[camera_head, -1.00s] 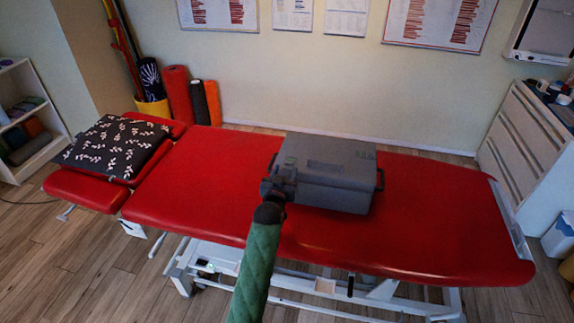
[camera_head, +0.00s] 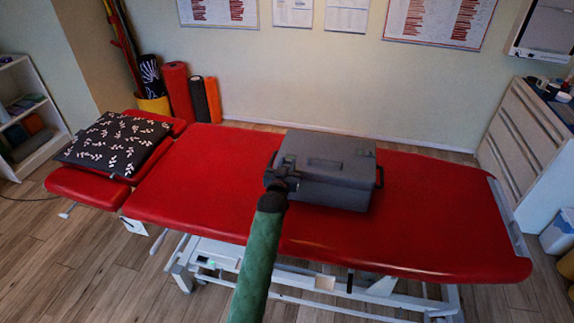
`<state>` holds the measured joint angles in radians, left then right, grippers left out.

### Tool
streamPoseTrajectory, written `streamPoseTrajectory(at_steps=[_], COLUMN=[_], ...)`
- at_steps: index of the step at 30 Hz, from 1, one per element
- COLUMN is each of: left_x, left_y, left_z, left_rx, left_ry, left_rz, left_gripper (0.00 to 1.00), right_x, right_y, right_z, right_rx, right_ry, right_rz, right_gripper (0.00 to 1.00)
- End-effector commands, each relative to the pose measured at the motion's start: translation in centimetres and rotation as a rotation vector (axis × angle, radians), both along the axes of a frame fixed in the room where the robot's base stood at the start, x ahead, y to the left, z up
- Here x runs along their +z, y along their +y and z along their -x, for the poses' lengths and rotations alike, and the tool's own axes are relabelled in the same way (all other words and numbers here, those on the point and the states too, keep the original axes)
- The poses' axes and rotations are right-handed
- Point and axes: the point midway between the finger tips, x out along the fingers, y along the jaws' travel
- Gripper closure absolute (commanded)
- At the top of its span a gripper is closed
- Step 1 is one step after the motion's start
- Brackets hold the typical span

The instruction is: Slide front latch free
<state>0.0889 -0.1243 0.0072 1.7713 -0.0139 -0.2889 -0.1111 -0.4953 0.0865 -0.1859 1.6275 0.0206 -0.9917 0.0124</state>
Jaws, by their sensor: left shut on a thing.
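A grey hard case (camera_head: 335,160) with a closed lid lies on the red treatment table (camera_head: 225,165), a little right of its middle. A dark handle shows on its right side. My left gripper (camera_head: 282,178) is at the case's front left corner, at the end of my green-sleeved left arm. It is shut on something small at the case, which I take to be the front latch. The gripper and wrist hide the latch itself. My right gripper is not in view.
A black patterned pillow (camera_head: 115,143) lies at the table's left end. Rolled mats (camera_head: 177,90) stand against the wall behind. A white drawer cabinet (camera_head: 525,135) stands at the right. The red surface around the case is clear.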

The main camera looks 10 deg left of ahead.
Motion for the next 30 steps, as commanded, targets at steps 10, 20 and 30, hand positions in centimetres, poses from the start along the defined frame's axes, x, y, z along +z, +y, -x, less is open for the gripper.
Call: streamPoseTrajectory(at_steps=[10,20,30], left_x=[0.0,0.1,0.0], left_y=[0.0,0.0,0.0], left_z=[-2.4,-2.8,-2.8], left_rx=[0.0,0.0,0.0], left_ry=[-0.002,-0.001,0.0], left_rz=[-0.001,-0.001,0.0], left_gripper=[1.0,1.0,0.53], right_x=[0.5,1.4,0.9], right_y=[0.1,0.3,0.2], right_z=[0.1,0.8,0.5], right_rx=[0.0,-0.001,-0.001], right_ry=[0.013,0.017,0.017], right_rz=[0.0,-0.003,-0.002], right_gripper=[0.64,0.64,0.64])
